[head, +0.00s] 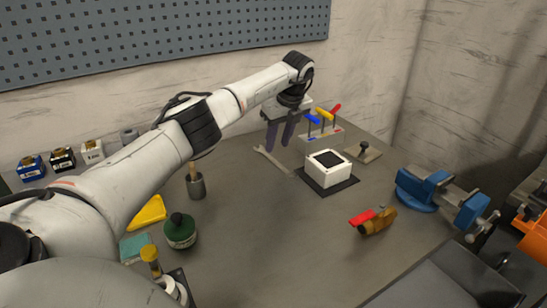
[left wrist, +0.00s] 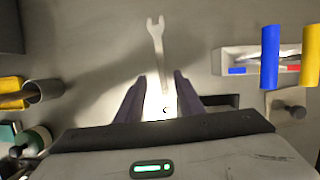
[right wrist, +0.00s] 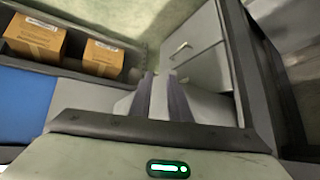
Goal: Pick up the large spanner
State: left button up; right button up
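The large spanner (head: 272,160) is a pale grey open-ended wrench lying flat on the grey workbench near the back. In the left wrist view the spanner (left wrist: 157,45) points its open jaw away from me, and its near end lies in line with the gap between the fingers.
A rack with blue, yellow and red handled tools (head: 322,135) stands right of my left gripper. A white box (head: 328,180) on a dark mat, a blue vise (head: 437,192) and a red-handled brass valve (head: 374,222) are farther right. The middle front of the bench is clear.

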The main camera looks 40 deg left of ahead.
aim_at(274, 161)
pick_arm(q)
jog(key=x, duration=0.6)
jog(key=shift+w+d, duration=0.1)
jog(key=shift+d, duration=0.15)
grip_shut()
